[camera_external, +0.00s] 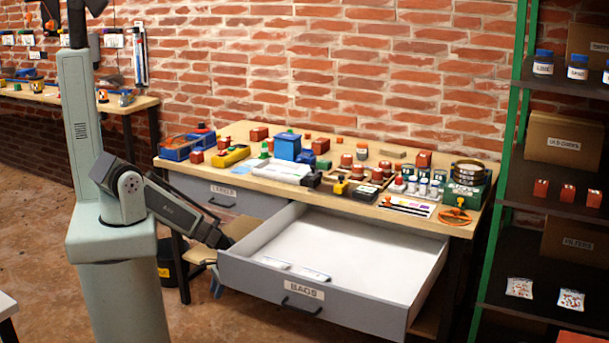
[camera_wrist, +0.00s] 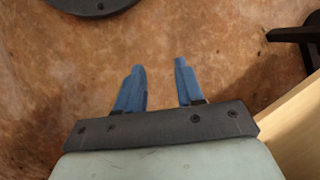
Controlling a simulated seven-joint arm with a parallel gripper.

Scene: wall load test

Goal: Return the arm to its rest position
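My gripper (camera_wrist: 160,88) shows in the wrist view with its two blue fingers apart and nothing between them. It points down at the bare brown floor. In the external view my arm reaches low to the right from my column, and its end is beside the left side of the open drawer. One blue finger shows there (camera_external: 216,287), below the drawer's top edge; the rest of the gripper is mostly hidden behind the drawer corner.
The drawer labelled BAGS (camera_external: 400,313) is pulled out, with two small packets (camera_external: 315,275) inside. A closed drawer (camera_external: 240,199) sits left of it under the crowded workbench (camera_external: 240,130). A black bin (camera_external: 167,262) stands behind my arm. Dark shelves (camera_external: 548,204) stand at right.

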